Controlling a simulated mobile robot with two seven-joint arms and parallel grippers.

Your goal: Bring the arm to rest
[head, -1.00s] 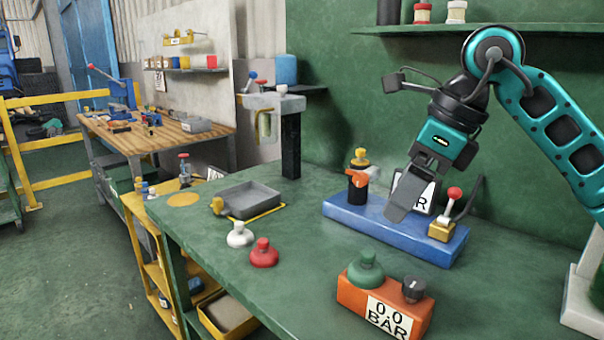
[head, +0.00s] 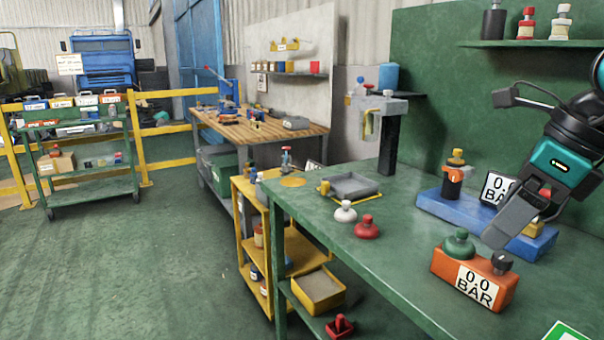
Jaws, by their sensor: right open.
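My right gripper (head: 508,222) hangs from my teal and black arm at the right of the head view. Its jaw points down and left, with nothing visible in it. In the picture it overlaps the front of a blue base (head: 432,207) and ends just above the black knob (head: 502,262) of an orange gauge block (head: 451,266) reading 0.0 BAR. I cannot tell whether it touches either. It partly hides the blue base and the red-topped lever (head: 545,193) there. My left gripper is not in view.
The green workbench (head: 400,262) also bears a grey tray (head: 352,187), a white knob (head: 346,212) and a red knob (head: 367,228). A yellow shelf cart (head: 238,222) stands at its left end. The green floor (head: 150,265) at left is open, with a green trolley (head: 92,185) beyond.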

